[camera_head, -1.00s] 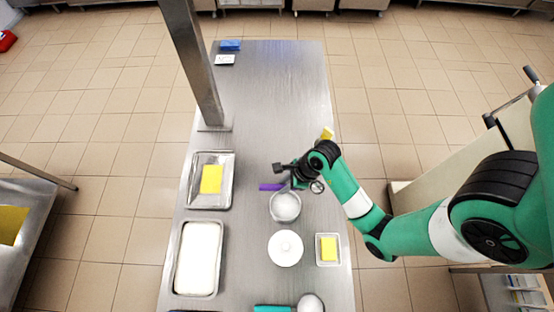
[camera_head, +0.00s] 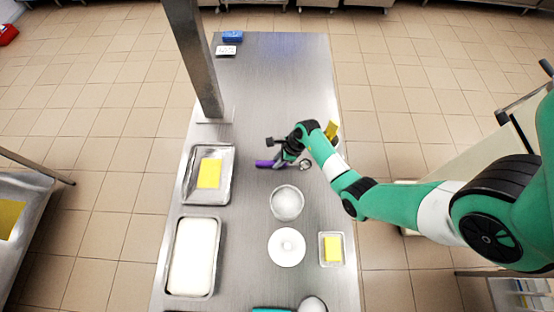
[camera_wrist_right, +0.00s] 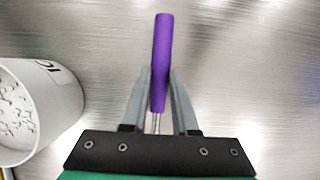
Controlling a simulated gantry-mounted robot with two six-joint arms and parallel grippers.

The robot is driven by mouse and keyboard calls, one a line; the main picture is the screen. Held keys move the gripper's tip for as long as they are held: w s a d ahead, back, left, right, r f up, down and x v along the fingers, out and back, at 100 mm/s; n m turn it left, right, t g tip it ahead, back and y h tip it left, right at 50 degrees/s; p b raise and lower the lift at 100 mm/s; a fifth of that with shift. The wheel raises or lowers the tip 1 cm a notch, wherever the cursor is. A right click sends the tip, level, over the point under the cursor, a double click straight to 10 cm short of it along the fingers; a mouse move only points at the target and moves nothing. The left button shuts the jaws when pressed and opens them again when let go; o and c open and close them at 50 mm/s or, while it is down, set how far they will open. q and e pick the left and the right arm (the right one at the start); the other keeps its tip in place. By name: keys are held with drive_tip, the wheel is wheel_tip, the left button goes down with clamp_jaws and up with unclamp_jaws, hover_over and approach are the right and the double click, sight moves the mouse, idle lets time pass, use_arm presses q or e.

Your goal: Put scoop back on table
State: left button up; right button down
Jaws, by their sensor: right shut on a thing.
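The scoop has a purple handle, which shows in the head view (camera_head: 265,163) to the left of my right gripper (camera_head: 284,161). In the right wrist view the purple handle (camera_wrist_right: 161,60) sticks out between the two grey fingers of my right gripper (camera_wrist_right: 159,92), which is shut on it. A bit of metal shank shows below the handle; the rest of the scoop is mostly hidden by the gripper. The steel table (camera_head: 270,90) lies beneath; I cannot tell whether the scoop touches it. My left gripper is not in view.
A white tub (camera_head: 287,203) stands just in front of the right gripper and shows at left in the wrist view (camera_wrist_right: 38,108). A white lidded tub (camera_head: 287,248), a small tray (camera_head: 346,250) and two larger trays (camera_head: 231,178) (camera_head: 170,255) stand nearby. The far table is mostly clear.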

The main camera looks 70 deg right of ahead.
drive_tip(key=shift+r, duration=0.1)
drive_tip(key=c, duration=0.7)
unclamp_jaws()
drive_tip(key=shift+r, duration=0.15)
drive_tip(key=p+v, duration=0.4)
drive_tip(key=v, duration=0.7)
drive_tip(key=shift+s+r, duration=0.1)
drive_tip(key=shift+r, duration=0.25)
